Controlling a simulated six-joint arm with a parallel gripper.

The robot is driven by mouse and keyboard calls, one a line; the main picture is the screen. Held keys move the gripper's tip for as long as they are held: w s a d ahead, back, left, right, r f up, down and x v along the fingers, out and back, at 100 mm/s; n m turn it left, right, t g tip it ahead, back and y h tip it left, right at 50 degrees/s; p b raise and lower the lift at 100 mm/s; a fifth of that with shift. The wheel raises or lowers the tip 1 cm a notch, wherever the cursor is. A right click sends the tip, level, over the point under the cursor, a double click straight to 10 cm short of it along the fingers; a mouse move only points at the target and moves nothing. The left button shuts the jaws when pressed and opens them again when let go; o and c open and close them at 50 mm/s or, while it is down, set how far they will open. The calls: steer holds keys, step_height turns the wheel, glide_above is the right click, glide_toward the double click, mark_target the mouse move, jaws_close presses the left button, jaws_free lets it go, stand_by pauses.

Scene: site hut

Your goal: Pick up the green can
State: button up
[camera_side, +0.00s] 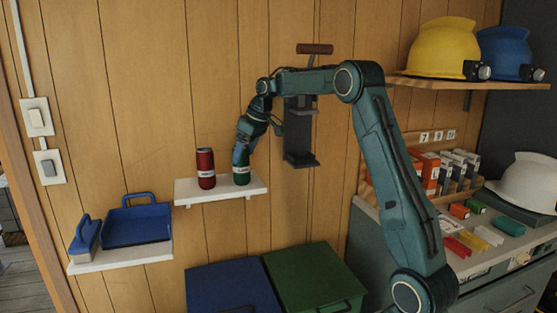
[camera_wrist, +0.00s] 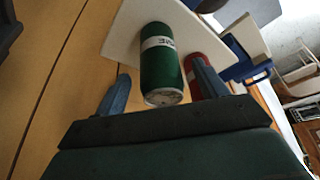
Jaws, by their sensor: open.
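The green can (camera_side: 242,176) stands upright on a small white wall shelf (camera_side: 221,196). A red can (camera_side: 205,169) stands to its left on the same shelf. My gripper (camera_side: 241,155) is at the top of the green can and hides its upper part in the side view. In the wrist view the green can (camera_wrist: 160,62), with a white label band, lies between the two blue fingers of my gripper (camera_wrist: 158,88). The fingers are apart, with a gap visible on the left side of the can. The red can (camera_wrist: 195,68) is partly hidden behind the right finger.
A lower left shelf (camera_side: 120,257) holds a blue dustpan (camera_side: 137,222) and brush (camera_side: 84,236). A dark wall bracket (camera_side: 298,135) is right of the cans. Blue (camera_side: 232,287) and green (camera_side: 313,277) boxes stand below. A cluttered bench (camera_side: 500,240) is at right.

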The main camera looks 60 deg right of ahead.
mark_target(241, 160)
steer(key=shift+x, duration=1.8)
steer(key=c, duration=1.1)
steer(key=shift+o, duration=0.2)
steer(key=shift+r, duration=5)
steer(key=shift+a, duration=0.1)
